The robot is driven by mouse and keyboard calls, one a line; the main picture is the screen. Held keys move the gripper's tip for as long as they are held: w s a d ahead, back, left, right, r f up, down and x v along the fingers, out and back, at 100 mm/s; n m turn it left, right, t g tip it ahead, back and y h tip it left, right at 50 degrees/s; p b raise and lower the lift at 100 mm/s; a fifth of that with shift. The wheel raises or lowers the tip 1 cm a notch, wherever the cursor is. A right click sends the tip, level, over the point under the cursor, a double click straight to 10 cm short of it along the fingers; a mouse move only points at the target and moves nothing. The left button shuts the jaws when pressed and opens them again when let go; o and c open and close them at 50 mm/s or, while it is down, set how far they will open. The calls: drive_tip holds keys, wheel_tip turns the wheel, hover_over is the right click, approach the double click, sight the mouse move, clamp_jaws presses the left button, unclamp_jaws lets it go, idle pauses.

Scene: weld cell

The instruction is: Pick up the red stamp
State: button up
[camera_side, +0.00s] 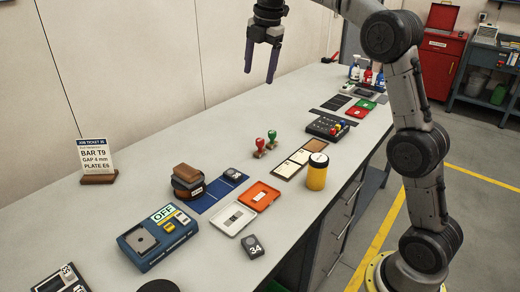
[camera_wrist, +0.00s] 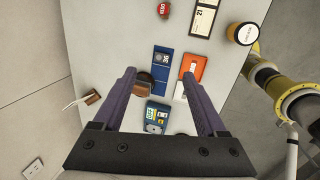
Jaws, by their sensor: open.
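The red stamp (camera_side: 272,136) stands upright on the grey bench near its middle, next to a green stamp (camera_side: 260,144). In the wrist view a red round top with white lettering, apparently the red stamp (camera_wrist: 163,9), shows at the upper edge. The green stamp is not seen in the wrist view.
A yellow jar (camera_side: 317,174) and tan cards (camera_side: 303,160) lie right of the stamps. Bare bench surrounds the stamps' left side.

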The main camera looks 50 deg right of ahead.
drive_tip(key=g, duration=0.2)
hover_over(260, 148)
drive_tip(key=a, duration=0.1)
wheel_tip(260, 148, down, 13)
drive_tip(key=shift+m+g+y, duration=0.3)
drive_tip(key=shift+m, duration=0.1)
drive_tip(key=f, duration=0.2)
drive_tip(key=d+f, duration=0.1)
drive_tip(key=f, duration=0.1)
drive_tip(key=d+f, duration=0.1)
drive_tip(key=f, duration=0.1)
drive_tip(key=shift+w+f, duration=0.1)
drive_tip(key=shift+w, duration=0.25)
wheel_tip(260, 148, down, 7)
drive_tip(key=shift+r, duration=0.1)
drive_tip(key=shift+f, duration=3)
clamp_jaws()
